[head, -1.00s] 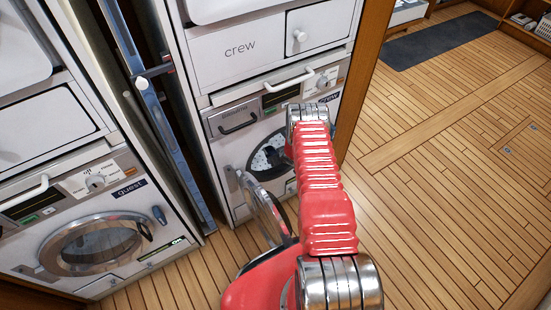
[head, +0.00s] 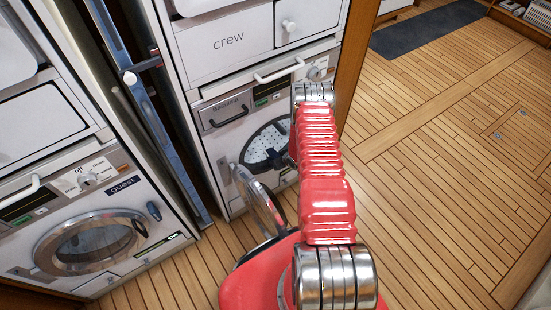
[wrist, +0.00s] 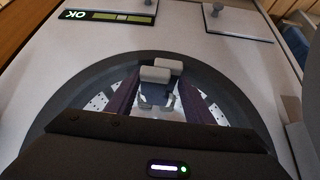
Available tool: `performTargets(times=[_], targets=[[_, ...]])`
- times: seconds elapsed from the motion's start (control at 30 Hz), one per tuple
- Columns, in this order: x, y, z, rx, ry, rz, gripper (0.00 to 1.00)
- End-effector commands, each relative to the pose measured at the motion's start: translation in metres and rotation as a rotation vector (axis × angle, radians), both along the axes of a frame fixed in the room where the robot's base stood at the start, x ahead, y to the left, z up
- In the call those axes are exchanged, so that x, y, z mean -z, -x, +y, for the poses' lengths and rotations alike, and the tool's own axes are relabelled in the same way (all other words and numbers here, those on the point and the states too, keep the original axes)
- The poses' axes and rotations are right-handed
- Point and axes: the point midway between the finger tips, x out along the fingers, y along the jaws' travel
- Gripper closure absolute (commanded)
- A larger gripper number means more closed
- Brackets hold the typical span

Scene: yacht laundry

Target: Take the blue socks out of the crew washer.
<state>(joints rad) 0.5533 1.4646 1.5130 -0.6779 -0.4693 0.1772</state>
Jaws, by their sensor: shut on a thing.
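The crew washer (head: 222,150) stands ahead with its round door (head: 262,205) swung open to the left. Its perforated drum (head: 265,147) shows through the opening, partly behind my arm; no loose sock shows in its visible part. My gripper (wrist: 161,76) is in the wrist view, in front of the round opening, its two fingertips close together. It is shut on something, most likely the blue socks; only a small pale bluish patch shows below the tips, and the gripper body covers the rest. In the head view my arm hides the gripper.
The guest washer (head: 90,245) is at the left with its door shut. A blue upright rail (head: 150,110) stands between the machines. A crew drawer (head: 228,42) is above the crew washer. The plank floor (head: 440,150) at the right is clear, with a dark mat (head: 425,28) at the back.

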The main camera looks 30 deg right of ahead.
Motion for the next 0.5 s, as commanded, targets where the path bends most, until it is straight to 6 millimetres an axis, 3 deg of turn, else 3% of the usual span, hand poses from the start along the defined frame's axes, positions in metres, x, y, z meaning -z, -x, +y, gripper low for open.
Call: performTargets(times=[0.5], targets=[[-0.004,0.044,-0.002,0.003,-0.001,0.000,0.83]])
